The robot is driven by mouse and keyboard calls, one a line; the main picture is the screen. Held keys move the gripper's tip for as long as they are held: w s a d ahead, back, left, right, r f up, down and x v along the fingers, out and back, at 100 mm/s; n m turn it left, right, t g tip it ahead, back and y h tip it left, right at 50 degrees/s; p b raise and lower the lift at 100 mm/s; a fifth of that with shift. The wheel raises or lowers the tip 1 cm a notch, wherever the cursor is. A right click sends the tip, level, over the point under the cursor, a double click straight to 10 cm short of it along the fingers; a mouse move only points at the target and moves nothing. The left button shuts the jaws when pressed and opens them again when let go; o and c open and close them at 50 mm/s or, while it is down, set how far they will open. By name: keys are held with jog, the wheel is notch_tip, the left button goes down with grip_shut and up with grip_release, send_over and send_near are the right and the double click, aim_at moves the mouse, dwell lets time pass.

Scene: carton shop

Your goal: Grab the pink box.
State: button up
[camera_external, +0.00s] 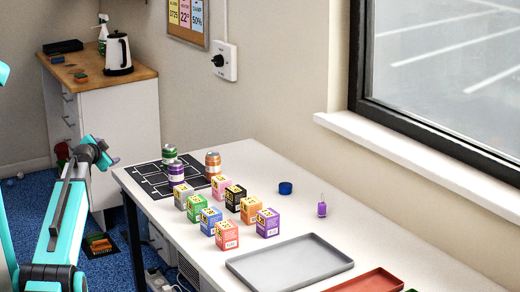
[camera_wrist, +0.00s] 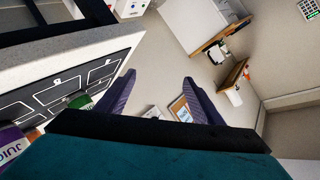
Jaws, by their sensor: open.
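The pink box (camera_external: 222,187) stands on the white table in the external view, at the back of a group of small coloured boxes.
Neighbouring boxes include green (camera_external: 197,208), black (camera_external: 235,197), orange (camera_external: 251,209), red (camera_external: 227,235) and purple (camera_external: 268,222). Cans (camera_external: 213,164) stand on a black mat (camera_external: 150,180) behind. A grey tray (camera_external: 290,264) and red tray (camera_external: 368,281) lie nearer. A blue lid (camera_external: 286,188) sits right.

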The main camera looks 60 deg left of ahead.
jog(key=w+d+r+t+p, duration=0.1)
jog(key=w+d+r+t, duration=0.2)
jog(key=w+d+r, duration=0.6)
jog(key=m+t+h, duration=0.2)
jog(key=h, duration=1)
send_near(216, 180)
jog(key=shift+s+d, duration=0.2)
jog(key=shift+s, duration=0.1)
jog(key=shift+w, duration=0.1)
jog(key=shift+p+x, duration=1.8)
jog(key=shift+x, duration=2.45)
